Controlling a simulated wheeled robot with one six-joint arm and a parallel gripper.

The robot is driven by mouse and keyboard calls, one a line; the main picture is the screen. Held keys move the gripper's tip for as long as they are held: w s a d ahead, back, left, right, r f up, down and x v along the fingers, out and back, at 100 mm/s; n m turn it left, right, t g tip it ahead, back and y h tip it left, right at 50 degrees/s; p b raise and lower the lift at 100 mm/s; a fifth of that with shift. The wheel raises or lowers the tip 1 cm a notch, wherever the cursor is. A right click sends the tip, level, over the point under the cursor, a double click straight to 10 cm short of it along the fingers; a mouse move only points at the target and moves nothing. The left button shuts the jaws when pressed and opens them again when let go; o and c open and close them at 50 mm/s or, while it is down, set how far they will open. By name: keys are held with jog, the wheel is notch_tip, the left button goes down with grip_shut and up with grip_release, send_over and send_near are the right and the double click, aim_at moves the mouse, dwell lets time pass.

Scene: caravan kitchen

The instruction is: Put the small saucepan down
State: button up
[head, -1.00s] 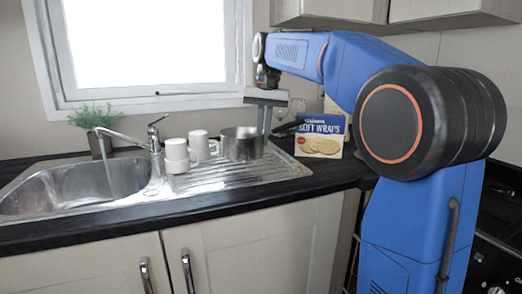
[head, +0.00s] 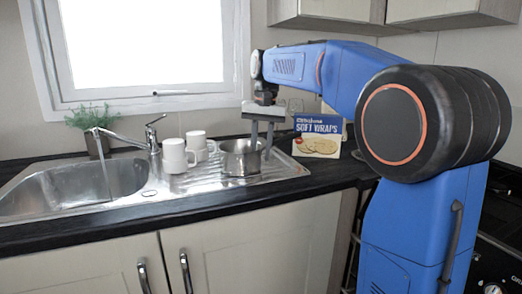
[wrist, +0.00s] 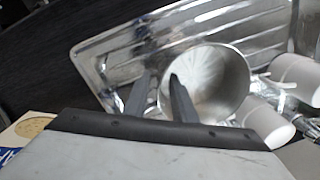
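The small saucepan (head: 238,160) is a steel pan standing upright on the ribbed draining board (head: 295,168), right of the mugs. My gripper (head: 262,147) is above the pan's right side, pointing down, with its fingers spread apart. In the wrist view the round pan (wrist: 215,85) is seen from above, and it looks empty. There my gripper's fingers (wrist: 160,88) show a gap between them at the pan's near rim. One finger overlaps the rim and the other is outside it. The pan's handle cannot be made out clearly.
Two white mugs (head: 174,157) stand close left of the pan. A soft wraps box (head: 318,136) stands right of my gripper. The tap (head: 120,137), sink bowl (head: 60,190) and potted plant (head: 95,125) are further left. The ribbed board's front right is clear.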

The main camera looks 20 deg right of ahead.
jog(key=shift+r, duration=0.1)
notch_tip(320, 180, up, 12)
jog(key=shift+s+d, duration=0.3)
jog(key=shift+d, duration=0.15)
dwell(0.3)
jog(key=s+a+f+n+t, duration=0.1)
jog(key=s+f+n+t, duration=0.3)
jog(key=s+f, duration=2.9)
jog(key=shift+f+n+h, duration=0.4)
jog(key=shift+n, duration=0.4)
